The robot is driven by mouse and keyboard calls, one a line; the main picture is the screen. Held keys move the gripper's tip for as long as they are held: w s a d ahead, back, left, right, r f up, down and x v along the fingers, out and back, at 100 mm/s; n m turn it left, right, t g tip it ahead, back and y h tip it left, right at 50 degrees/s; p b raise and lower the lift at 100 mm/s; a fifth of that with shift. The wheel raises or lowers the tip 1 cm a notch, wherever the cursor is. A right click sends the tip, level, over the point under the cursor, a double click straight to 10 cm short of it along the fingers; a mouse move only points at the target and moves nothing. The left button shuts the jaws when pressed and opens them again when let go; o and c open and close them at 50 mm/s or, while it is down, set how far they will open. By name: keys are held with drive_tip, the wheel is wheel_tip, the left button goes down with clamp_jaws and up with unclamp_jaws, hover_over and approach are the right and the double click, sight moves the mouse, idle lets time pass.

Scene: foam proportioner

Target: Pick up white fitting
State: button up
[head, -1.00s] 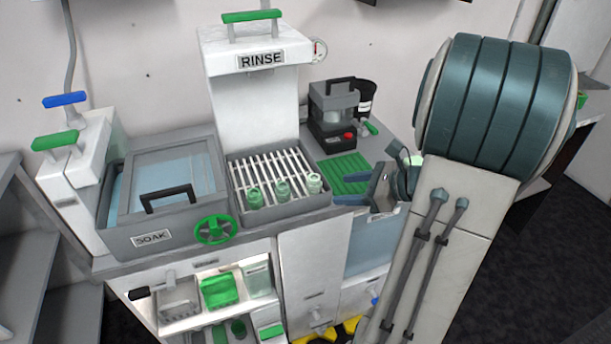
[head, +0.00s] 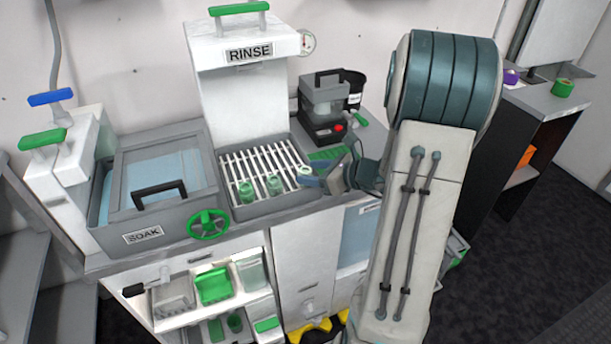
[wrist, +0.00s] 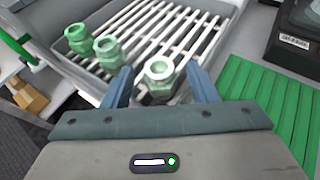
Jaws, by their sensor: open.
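The white fitting (wrist: 158,72), pale with a greenish tint, stands upright at the right end of a row on the rinse rack. In the head view the white fitting (head: 304,171) is partly hidden by my fingers. My gripper (wrist: 159,80) is open, with the fitting showing between its two blue fingers; contact cannot be told. In the head view my gripper (head: 312,178) reaches in from the right at the rack's right edge. Two greener fittings, one in the middle (wrist: 107,50) and one at the left (wrist: 78,38), stand beside it.
The slatted rinse rack (head: 285,155) lies below the RINSE tower (head: 240,90). The grey soak tank (head: 160,215) with its green wheel (head: 208,223) is to the left. A green ribbed mat (wrist: 265,105) and a dark machine (head: 322,110) are on the right.

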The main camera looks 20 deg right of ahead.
drive_tip(key=shift+x, duration=1.3)
drive_tip(key=c, duration=0.9)
drive_tip(key=shift+r, duration=0.1)
